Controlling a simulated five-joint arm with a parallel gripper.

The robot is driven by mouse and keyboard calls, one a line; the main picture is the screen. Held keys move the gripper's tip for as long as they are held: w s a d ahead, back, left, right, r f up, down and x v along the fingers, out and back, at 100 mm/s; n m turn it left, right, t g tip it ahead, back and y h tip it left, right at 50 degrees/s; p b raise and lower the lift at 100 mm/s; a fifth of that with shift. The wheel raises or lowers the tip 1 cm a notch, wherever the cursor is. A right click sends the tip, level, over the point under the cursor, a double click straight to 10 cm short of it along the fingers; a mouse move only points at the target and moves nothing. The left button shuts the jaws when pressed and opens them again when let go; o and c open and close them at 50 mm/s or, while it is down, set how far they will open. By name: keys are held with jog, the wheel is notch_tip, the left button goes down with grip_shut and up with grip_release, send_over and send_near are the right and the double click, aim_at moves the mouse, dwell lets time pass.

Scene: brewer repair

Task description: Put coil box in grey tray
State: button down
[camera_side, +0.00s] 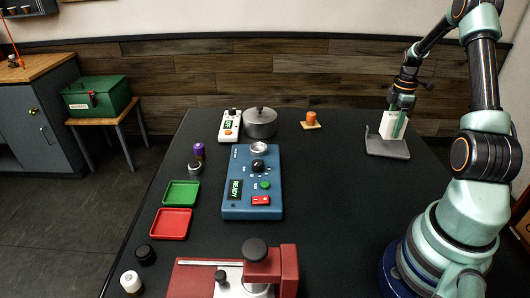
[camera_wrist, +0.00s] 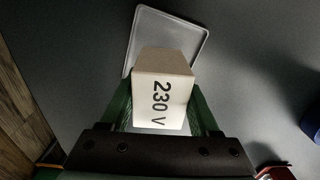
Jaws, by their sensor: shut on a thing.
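The grey tray (camera_side: 388,149) is flat and lies under the box at the table's right. It also shows in the wrist view (camera_wrist: 170,25). I cannot tell whether the box touches the tray.
A blue test unit (camera_side: 251,196) reading "READY" stands mid-table. A dark pot (camera_side: 260,124), a small orange item (camera_side: 311,118), a green tray (camera_side: 181,194) and a red tray (camera_side: 171,224) stand left of the grey tray. The table between the blue unit and my arm is clear.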

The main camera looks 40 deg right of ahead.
aim_at(390, 136)
jog(key=shift+f, duration=2.05)
jog(key=shift+f, duration=0.1)
jog(key=shift+c, duration=0.6)
grip_release()
